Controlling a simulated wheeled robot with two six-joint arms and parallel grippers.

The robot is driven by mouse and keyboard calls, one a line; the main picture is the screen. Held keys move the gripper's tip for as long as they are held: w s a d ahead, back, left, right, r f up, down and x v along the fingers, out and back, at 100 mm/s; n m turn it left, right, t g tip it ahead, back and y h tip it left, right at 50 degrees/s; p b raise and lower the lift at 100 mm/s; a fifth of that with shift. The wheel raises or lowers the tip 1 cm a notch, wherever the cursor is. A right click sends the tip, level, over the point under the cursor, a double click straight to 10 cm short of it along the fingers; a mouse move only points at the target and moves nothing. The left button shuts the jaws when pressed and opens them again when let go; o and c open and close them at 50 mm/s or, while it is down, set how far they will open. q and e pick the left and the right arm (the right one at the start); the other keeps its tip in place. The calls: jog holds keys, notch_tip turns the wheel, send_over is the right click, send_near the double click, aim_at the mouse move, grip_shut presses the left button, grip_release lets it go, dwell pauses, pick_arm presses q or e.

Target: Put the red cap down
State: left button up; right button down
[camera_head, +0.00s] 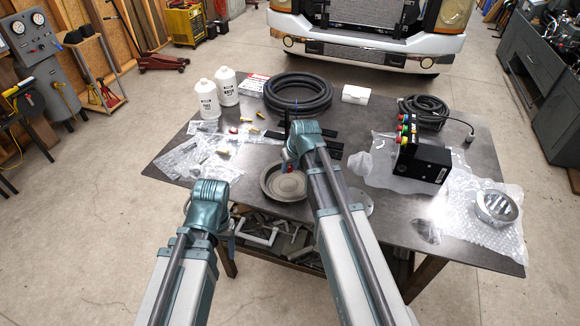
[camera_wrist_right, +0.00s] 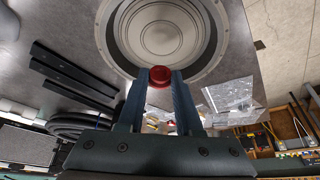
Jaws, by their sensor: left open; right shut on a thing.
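The red cap (camera_wrist_right: 160,76) is held between the fingertips of my right gripper (camera_wrist_right: 161,84) in the right wrist view. Behind it is a round grey metal pan (camera_wrist_right: 108,48); in that view the cap overlaps the pan's rim. I cannot tell whether cap and pan touch. In the head view a bit of red shows at the right gripper (camera_head: 288,163), beside the pan (camera_head: 268,190) on the table; the arm hides most of the fingers. My left gripper (camera_head: 229,243) is low at the table's front edge, empty, its fingers mostly hidden by its wrist.
The dark table (camera_head: 285,222) carries two white bottles (camera_head: 208,98), a coiled black hose (camera_head: 298,93), clear plastic bags (camera_head: 198,160), small brass fittings and a black box with coloured buttons (camera_head: 422,160). A metal ring (camera_head: 496,206) lies on bubble wrap at the right.

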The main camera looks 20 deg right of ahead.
aim_at(288, 183)
jog(key=shift+f+b, duration=2.65)
jog(key=shift+f, duration=0.4)
jog(key=c, duration=0.5)
grip_release()
jog(key=shift+r, duration=0.15)
notch_tip(288, 183, up, 7)
jog(key=p, duration=0.7)
